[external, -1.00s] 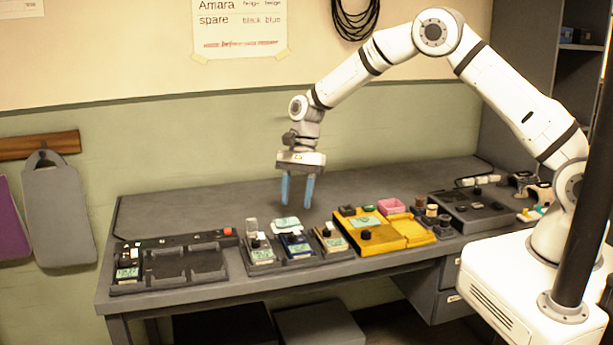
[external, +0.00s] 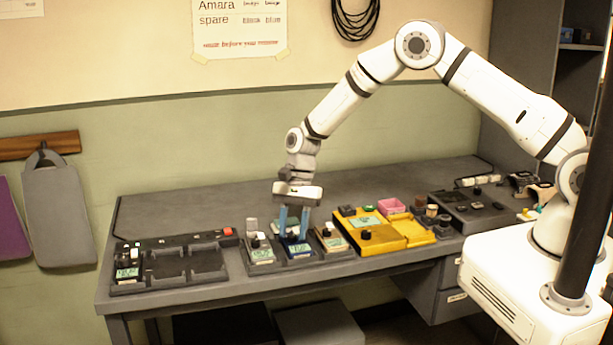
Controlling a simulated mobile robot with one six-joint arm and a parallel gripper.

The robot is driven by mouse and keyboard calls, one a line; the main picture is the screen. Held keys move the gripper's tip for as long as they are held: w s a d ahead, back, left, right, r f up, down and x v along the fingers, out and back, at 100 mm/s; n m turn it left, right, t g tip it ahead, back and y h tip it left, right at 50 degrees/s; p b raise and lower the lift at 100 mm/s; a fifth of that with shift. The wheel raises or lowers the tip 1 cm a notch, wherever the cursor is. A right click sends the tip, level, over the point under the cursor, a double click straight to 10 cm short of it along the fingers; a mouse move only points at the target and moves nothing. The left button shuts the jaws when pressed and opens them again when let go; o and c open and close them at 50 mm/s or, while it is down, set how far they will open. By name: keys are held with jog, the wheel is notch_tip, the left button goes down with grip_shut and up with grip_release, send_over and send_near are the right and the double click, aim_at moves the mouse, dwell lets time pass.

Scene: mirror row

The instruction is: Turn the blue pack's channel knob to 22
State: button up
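The blue pack (external: 297,253) sits in the middle slot of a dark holder on the bench, with a pale green display on its front part. My gripper (external: 294,238) points straight down over this pack. Its two blue fingers stand apart, one on each side of the pack's dark knob area. The knob is mostly hidden between and behind the fingers, and I cannot tell whether they touch it. The display's number is too small to read.
Similar packs stand close by in the holder, left (external: 260,252) and right (external: 331,240). A yellow unit (external: 385,240) is further right. A dark tray (external: 180,265) with one pack is at the left. The bench behind (external: 190,205) is clear.

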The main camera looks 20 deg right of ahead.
grip_shut()
jog(key=shift+a+n+b, duration=0.1)
jog(key=shift+n+b, duration=0.55)
jog(key=shift+n, duration=0.05)
jog(key=shift+w+a+f+n+g+h+b, duration=0.15)
jog(key=shift+n+g+h+b, duration=0.15)
jog(key=shift+n+h+b, duration=0.45)
jog(key=n+b, duration=0.1)
jog(key=n, duration=0.2)
jog(key=shift+h, duration=0.35)
jog(key=n+b, duration=0.1)
jog(key=n+h+b, duration=0.1)
jog(key=n, duration=0.1)
jog(key=shift+a+n, duration=0.2)
jog(key=shift+n, duration=0.05)
jog(key=shift+a+n+h+b, duration=0.1)
jog(key=shift+n+h+b, duration=0.25)
jog(key=shift+n+h, duration=0.85)
jog(key=shift+n+y, duration=0.4)
jog(key=shift+n, duration=0.3)
